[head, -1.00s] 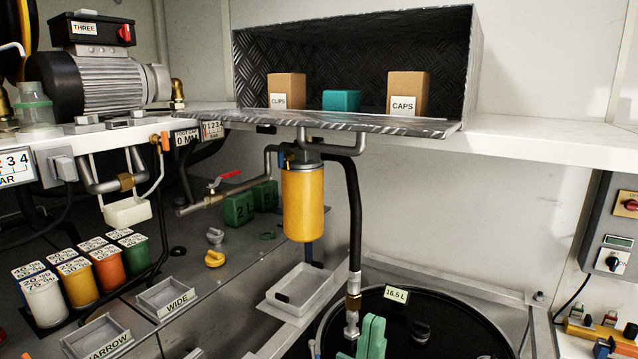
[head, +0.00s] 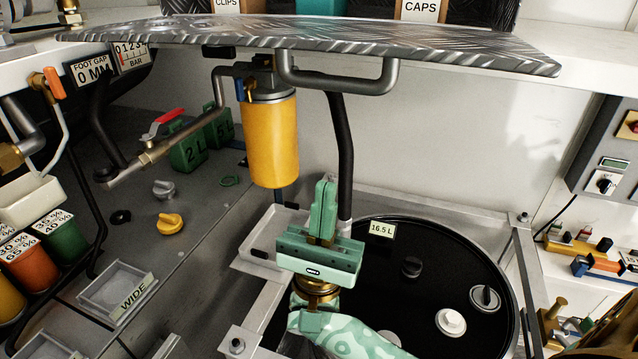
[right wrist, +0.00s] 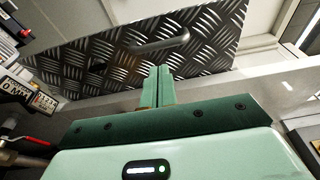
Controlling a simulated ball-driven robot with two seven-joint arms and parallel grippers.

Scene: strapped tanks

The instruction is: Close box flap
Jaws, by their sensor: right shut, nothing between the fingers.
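The box flap (head: 430,45) is a diamond-plate metal panel. It is folded out, roughly level, in front of the open box (head: 490,12), whose upper part is cut off in the head view. A grey bar handle (head: 340,88) hangs from the flap's underside. The right wrist view shows the flap's patterned face (right wrist: 110,65) and the handle (right wrist: 160,45) from below. My right gripper (head: 325,185) is shut and empty, pointing up, below the flap and handle and apart from them. In the wrist view its fingertips (right wrist: 157,72) appear just under the handle. My left gripper is not in view.
A yellow filter (head: 271,140) and a black hose (head: 341,150) hang left of and behind my right gripper. A black drum (head: 440,270) stands below. Boxes labelled CLIPS (head: 228,5) and CAPS (head: 424,10) are in the box. A red-handled valve (head: 160,125) is at left.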

